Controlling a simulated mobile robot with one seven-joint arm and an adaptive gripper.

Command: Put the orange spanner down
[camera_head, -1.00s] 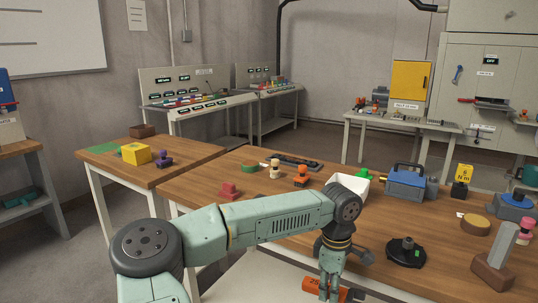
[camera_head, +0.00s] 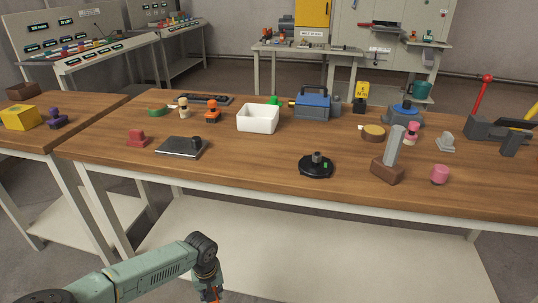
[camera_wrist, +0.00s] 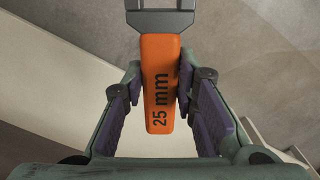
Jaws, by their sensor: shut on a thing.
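The orange spanner (camera_wrist: 160,100) is in my gripper (camera_wrist: 160,88). Its orange handle bears the black marking "25 mm", and its grey end runs out of the top of the wrist view. The purple-padded fingers are closed on both sides of the handle. In the head view my gripper (camera_head: 211,285) is at the bottom edge, in front of the wooden workbench (camera_head: 270,182) and lower in the picture than its top. Only a small orange bit of the spanner (camera_head: 213,294) shows there; the rest is cut off by the frame.
The bench holds a grey plate (camera_head: 182,147), white bin (camera_head: 258,119), black round base (camera_head: 316,168), brown block with a grey post (camera_head: 387,171) and pink piece (camera_head: 440,174). Bare wood lies between the plate and black base. A white lower shelf (camera_head: 320,245) lies beneath.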

